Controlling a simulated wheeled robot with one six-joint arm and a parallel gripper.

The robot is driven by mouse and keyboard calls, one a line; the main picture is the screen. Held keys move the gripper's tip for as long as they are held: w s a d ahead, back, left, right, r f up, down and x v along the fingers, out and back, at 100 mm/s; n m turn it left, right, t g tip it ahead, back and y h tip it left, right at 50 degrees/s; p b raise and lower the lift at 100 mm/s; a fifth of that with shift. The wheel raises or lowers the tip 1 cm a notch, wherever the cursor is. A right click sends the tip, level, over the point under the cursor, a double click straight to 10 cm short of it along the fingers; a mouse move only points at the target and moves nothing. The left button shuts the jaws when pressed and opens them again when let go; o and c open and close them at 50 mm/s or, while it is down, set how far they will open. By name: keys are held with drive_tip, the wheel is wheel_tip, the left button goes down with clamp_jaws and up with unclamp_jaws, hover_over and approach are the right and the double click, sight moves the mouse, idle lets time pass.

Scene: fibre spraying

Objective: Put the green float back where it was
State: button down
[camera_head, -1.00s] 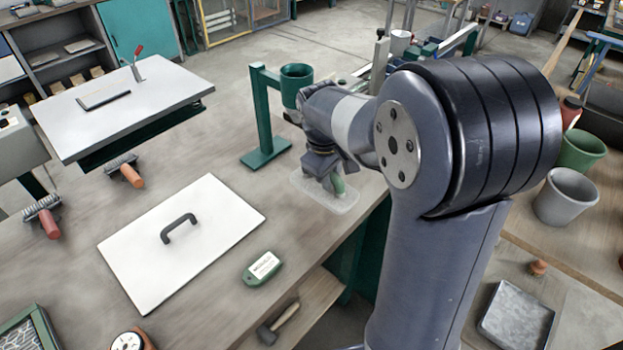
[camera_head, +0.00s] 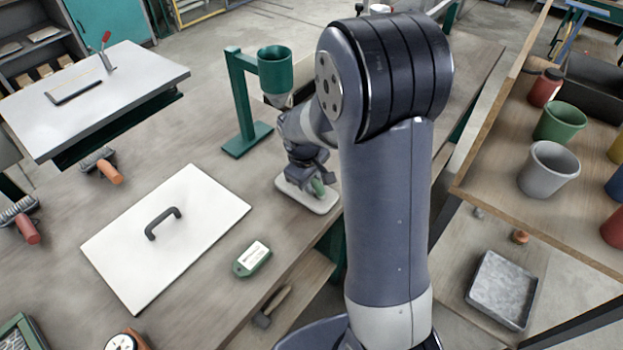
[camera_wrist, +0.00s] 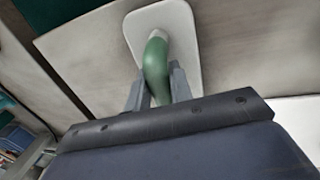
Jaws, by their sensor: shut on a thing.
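The green float has a pale rounded plate (camera_head: 309,199) and a curved green handle (camera_head: 317,187). It is at the right edge of the workbench, beyond the green-labelled tag. My gripper (camera_head: 312,182) is shut on the handle from above. In the wrist view the green handle (camera_wrist: 156,66) passes between the two fingers (camera_wrist: 157,88), with the pale plate (camera_wrist: 180,35) beyond it. The plate looks flat and level, close to the bench top; I cannot tell whether it touches.
A green stand with a cup (camera_head: 275,68) stands just behind the float. A white board with a dark handle (camera_head: 165,235) and a green tag (camera_head: 252,259) lie to the left and front. The bench's right edge is close by. Pots (camera_head: 549,168) stand on the right table.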

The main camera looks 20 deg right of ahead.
sight(306, 197)
drive_tip(key=shift+f, duration=0.15)
drive_tip(key=c, duration=1.3)
unclamp_jaws()
drive_tip(key=shift+o, duration=0.2)
wheel_tip(306, 197, up, 12)
drive_tip(key=s+a, duration=0.1)
drive_tip(key=shift+s+a, duration=0.2)
drive_tip(key=shift+a, duration=0.2)
